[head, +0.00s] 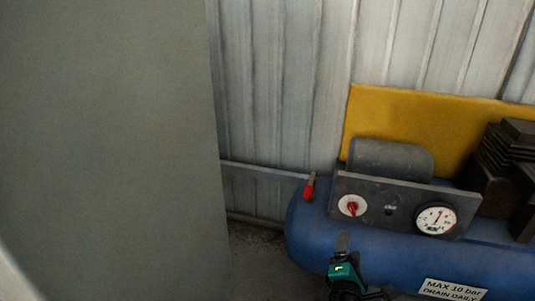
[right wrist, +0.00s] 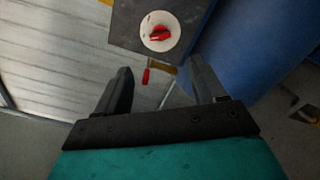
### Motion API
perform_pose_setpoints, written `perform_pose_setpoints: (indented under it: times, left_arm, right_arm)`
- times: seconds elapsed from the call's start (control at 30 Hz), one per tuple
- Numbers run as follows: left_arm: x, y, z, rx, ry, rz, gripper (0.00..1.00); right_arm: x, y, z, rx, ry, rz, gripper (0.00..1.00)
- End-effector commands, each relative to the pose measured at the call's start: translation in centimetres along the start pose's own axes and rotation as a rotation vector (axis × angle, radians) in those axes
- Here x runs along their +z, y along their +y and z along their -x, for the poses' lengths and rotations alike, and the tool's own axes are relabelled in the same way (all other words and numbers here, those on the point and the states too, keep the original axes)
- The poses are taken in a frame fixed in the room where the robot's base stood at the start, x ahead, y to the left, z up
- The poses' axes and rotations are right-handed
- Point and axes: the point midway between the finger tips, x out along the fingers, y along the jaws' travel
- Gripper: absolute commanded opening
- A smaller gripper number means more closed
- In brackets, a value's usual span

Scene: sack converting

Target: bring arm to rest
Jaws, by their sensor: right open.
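My right gripper (head: 343,246) shows at the lower middle of the head view, in front of the blue compressor tank (head: 400,262). In the right wrist view the gripper (right wrist: 158,74) has its two dark fingers spread apart with nothing held between them. Beyond the fingers are a red rotary switch (right wrist: 159,33) on a white disc and a small red-handled valve (right wrist: 146,76). The fingers appear apart from both. My left gripper is not in view.
The compressor's dark panel (head: 375,205) carries the red switch (head: 351,206) and a round gauge (head: 436,220). The red-handled valve (head: 309,188) stands at the tank's left end. A yellow guard (head: 390,120) and corrugated wall (head: 280,80) are behind. A large grey surface (head: 110,140) blocks the left.

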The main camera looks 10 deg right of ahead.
Motion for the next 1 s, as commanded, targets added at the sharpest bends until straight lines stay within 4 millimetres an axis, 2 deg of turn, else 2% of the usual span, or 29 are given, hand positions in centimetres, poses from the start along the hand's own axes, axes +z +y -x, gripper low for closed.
perform_pose_setpoints:
  times: [0.17,0.27,0.4,0.47,0.6,0.7,0.83,1.0]
  left_arm:
    - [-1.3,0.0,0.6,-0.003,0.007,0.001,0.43]
    - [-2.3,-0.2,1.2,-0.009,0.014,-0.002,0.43]
    - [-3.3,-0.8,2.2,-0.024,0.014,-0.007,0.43]
    - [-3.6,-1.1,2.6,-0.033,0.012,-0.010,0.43]
    - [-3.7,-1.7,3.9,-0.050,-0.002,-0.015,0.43]
    - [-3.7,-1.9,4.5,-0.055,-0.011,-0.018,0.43]
    - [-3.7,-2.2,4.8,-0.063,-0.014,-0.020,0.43]
    - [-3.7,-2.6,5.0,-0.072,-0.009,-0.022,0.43]
  right_arm:
    - [-0.7,-1.4,2.0,-0.124,0.076,-0.114,0.70]
    - [-1.8,-2.8,5.1,-0.290,0.171,-0.287,0.70]
    - [-3.3,-3.7,10.9,-0.546,0.302,-0.619,0.70]
    - [-3.7,-3.2,13.3,-0.643,0.344,-0.774,0.70]
    - [-3.4,-0.9,18.1,-0.824,0.401,-1.142,0.70]
    - [-2.5,1.2,20.2,-0.902,0.410,-1.375,0.70]
    - [-1.2,3.2,21.6,-0.953,0.402,-1.587,0.70]
    - [-0.5,4.1,22.0,-0.969,0.393,-1.700,0.70]
